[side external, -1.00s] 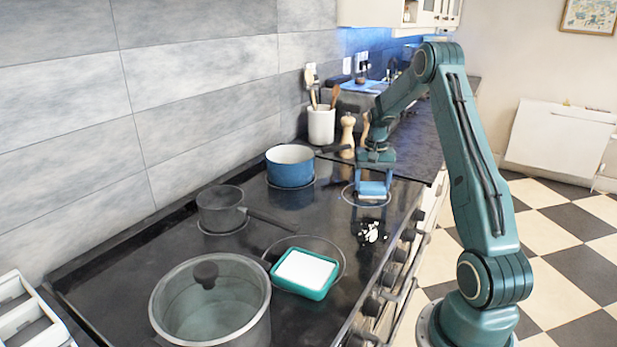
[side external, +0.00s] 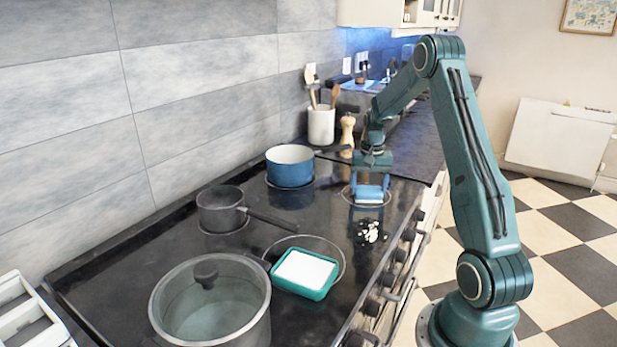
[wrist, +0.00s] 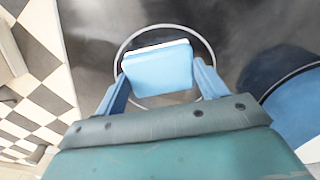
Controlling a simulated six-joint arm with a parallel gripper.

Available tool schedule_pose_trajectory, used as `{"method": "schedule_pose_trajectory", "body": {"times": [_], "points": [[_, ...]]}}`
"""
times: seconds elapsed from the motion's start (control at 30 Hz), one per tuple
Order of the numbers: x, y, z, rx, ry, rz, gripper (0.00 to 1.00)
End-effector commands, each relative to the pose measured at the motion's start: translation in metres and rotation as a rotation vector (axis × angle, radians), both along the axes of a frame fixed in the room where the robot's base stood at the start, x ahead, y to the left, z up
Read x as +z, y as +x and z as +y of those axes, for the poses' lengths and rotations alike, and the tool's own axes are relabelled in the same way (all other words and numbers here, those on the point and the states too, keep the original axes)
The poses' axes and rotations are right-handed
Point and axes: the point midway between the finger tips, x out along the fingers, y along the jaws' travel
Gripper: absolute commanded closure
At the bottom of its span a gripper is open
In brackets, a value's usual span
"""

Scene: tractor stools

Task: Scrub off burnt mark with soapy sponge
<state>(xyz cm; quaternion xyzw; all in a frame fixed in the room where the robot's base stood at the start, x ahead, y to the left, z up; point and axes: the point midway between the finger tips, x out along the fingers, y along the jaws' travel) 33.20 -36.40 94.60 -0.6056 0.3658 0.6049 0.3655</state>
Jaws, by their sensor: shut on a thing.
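My gripper (side external: 370,186) is shut on a blue sponge (side external: 368,196) over the far right burner ring of the black hob. In the wrist view the sponge (wrist: 158,68) sits between the two blue fingers (wrist: 160,84), with a whitish strip along its far edge. Whether the sponge touches the hob I cannot tell. A patch of black and white specks, seemingly the burnt mark (side external: 369,232), lies on the hob in front of the sponge in the side view. A teal tray (side external: 312,294) with a white filling stands on the nearer right ring.
A glass-lidded pot (side external: 212,305) stands at the front left. A grey saucepan (side external: 219,212) and a blue pan (side external: 289,168) stand along the wall side. A utensil jar (side external: 321,126) and a pepper mill (side external: 347,135) stand behind. Knobs (side external: 407,235) line the right edge.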

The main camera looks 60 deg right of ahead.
Motion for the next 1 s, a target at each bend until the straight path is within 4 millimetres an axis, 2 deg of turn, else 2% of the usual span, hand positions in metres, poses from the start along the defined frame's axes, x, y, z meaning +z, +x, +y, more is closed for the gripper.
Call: {"method": "schedule_pose_trajectory", "body": {"times": [0.2, 0.3, 1.0], "points": [[-0.001, 0.000, 0.020, 0.003, 0.004, 0.002, 0.50], [0.000, 0.008, 0.020, 0.002, 0.002, 0.001, 0.50], [-0.001, 0.006, -0.043, -0.001, 0.000, 0.000, 0.50]]}}
